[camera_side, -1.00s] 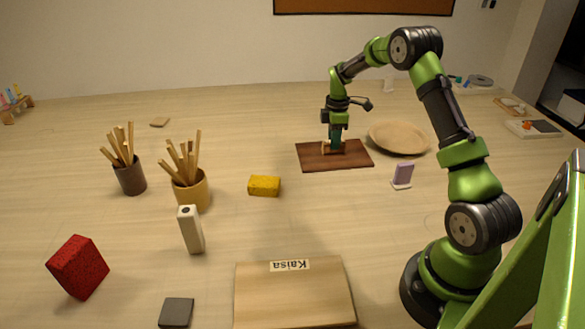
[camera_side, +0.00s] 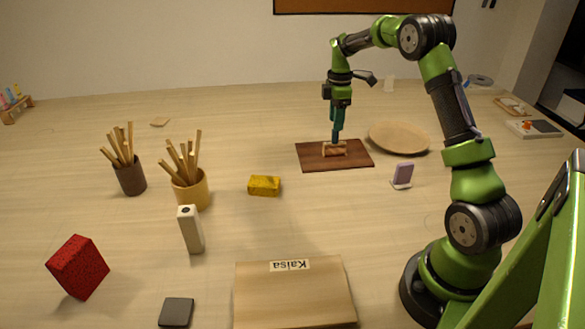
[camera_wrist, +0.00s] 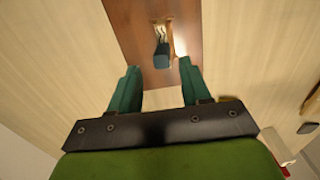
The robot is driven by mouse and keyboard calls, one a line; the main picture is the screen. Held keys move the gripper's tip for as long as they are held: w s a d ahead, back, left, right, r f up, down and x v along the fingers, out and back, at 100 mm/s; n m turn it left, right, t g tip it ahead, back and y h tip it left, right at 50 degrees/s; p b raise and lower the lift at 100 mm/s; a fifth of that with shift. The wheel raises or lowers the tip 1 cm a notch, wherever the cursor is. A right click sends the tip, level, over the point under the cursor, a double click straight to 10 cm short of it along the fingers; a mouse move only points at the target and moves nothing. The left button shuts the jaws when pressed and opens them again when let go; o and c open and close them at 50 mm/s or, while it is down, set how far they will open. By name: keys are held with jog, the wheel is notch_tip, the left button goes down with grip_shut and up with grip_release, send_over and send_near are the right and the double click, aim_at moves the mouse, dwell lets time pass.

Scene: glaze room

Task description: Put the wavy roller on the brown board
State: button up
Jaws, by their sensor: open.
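The wavy roller (camera_side: 334,149), a small tan piece, lies on the brown board (camera_side: 361,160) in the side view. The board also shows at the top of the wrist view (camera_wrist: 192,20), with pale parts of the roller (camera_wrist: 160,32) and a small dark teal piece that I cannot clearly identify. My gripper (camera_side: 336,141) points down just above the roller. In the wrist view its two teal fingers (camera_wrist: 160,66) stand apart with the board beyond them. The gripper is open and appears clear of the roller, though the fingertips overlap its upper edge in the side view.
A round wooden plate (camera_side: 400,138) stands right of the board, with a purple item on a stand (camera_side: 402,175) in front. A yellow block (camera_side: 264,186) and two cups of sticks (camera_side: 131,178) are to the left. The table between the board and the Kaisa board (camera_side: 293,295) is mostly clear.

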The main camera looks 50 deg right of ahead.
notch_tip(320, 180, up, 5)
jog(key=shift+f, duration=0.1)
jog(key=s+a+r+m+t, duration=0.25)
jog(key=a+r, duration=0.25)
jog(key=a, duration=0.4)
jog(key=s+a+r+m+t, duration=0.1)
jog(key=s+a+r+m, duration=0.25)
jog(key=a+r, duration=0.4)
jog(key=s+a+f+m+t+y, duration=0.1)
jog(key=s+a+f+m+t, duration=0.1)
jog(key=s+a, duration=0.5)
jog(key=s+a+f+m+t+y, duration=0.1)
jog(key=s+a+m, duration=0.4)
jog(key=s+a, duration=0.2)
jog(key=shift+f+t, duration=0.35)
jog(key=shift+f, duration=0.05)
